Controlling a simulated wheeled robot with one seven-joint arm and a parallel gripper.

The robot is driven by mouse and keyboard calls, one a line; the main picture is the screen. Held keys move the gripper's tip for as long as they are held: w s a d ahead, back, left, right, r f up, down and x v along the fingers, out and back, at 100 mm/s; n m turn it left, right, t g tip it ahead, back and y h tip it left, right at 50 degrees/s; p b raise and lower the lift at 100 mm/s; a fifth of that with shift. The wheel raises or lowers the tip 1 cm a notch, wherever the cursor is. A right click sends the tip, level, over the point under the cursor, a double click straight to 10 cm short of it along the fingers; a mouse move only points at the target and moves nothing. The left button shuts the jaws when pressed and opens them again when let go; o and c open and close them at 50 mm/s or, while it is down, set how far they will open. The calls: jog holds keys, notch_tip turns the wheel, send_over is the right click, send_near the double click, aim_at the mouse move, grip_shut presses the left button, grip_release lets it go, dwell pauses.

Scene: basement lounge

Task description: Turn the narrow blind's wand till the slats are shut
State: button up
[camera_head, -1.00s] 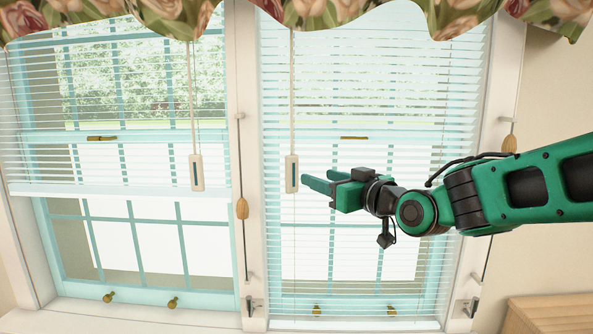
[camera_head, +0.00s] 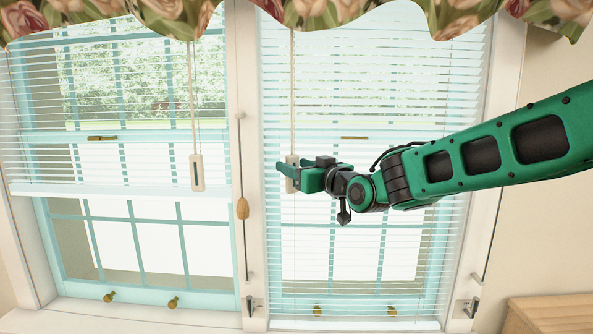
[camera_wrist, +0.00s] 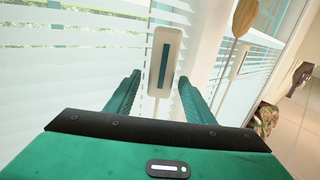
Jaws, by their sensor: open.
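The narrow blind (camera_head: 400,100) hangs over the right window, and its slats stand apart with the window showing through the gaps. Its wand (camera_head: 292,90) hangs near the blind's left side and ends in a white handle (camera_head: 290,184) with a dark slot. The handle also shows in the wrist view (camera_wrist: 166,45), upright. My gripper (camera_head: 283,171) is open at the handle's height, and its fingers reach across it. In the wrist view my gripper (camera_wrist: 159,80) has a finger on either side of the handle's lower part. I cannot tell whether either finger touches it.
A wider blind (camera_head: 120,188), partly raised, hangs left with its own white-handled wand (camera_head: 197,172). A cord with a wooden tassel (camera_head: 242,208) hangs along the post between the windows. A floral valance (camera_head: 320,12) runs above. A wooden surface (camera_head: 550,312) stands at the lower right.

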jog(key=c, duration=1)
jog(key=shift+c, duration=0.2)
jog(key=shift+w+d+f+n+y, duration=0.1)
jog(key=shift+d+n+y, duration=0.05)
jog(key=shift+n+y, duration=0.2)
jog(key=shift+w+d+n+g+y, duration=0.1)
jog(key=shift+n+g+y, duration=0.35)
jog(key=shift+g+y, duration=0.15)
jog(key=shift+w+d+n+g+y, duration=0.1)
jog(key=shift+n+g+y, duration=0.3)
jog(key=shift+g+y, duration=0.15)
jog(key=shift+w+d+n+g+y, duration=0.1)
jog(key=shift+w+n+g+y, duration=0.05)
jog(key=shift+n+g+y, duration=1.1)
jog(key=shift+w+d+n+g+y, duration=0.1)
jog(key=shift+n+g+y, duration=0.7)
jog(key=shift+g, duration=0.8)
jog(key=shift+n, duration=0.35)
jog(key=o, duration=1)
